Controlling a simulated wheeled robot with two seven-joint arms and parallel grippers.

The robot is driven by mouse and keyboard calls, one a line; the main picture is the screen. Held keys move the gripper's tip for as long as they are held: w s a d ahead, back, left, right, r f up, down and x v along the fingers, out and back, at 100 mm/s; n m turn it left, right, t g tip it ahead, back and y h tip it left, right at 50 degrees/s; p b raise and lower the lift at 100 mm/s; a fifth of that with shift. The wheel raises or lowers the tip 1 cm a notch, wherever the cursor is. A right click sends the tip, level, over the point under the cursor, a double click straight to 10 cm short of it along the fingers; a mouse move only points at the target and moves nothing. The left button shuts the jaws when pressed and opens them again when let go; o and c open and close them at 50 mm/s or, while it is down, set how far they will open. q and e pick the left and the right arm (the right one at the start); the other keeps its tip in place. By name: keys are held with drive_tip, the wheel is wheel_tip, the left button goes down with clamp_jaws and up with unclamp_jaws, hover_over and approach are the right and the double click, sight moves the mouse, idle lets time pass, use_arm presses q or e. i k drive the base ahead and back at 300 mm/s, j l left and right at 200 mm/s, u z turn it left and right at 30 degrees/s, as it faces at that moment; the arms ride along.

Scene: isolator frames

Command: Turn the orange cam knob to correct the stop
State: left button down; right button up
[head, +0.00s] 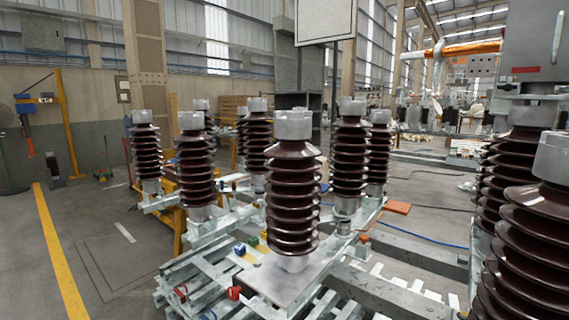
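A small orange knob-like piece (363,239) shows on the metal frame, right of the central brown insulator (293,190). It is too small to tell whether it is the cam knob or how it is turned. I cannot make out the stop. Two red pieces, one at the front of the frame (233,292) and one further left (181,291), also show near the base plate. Neither of my grippers is in view.
Several brown ribbed insulators stand on the galvanised frame (375,292). Large insulators (545,215) crowd the right edge. A flat orange piece (397,207) lies behind the frame. Blue and green blocks (252,241) sit left of the central insulator. Open floor lies left, with a yellow line (60,255).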

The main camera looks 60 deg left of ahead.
sight(364, 238)
drive_tip(key=u, duration=1.4)
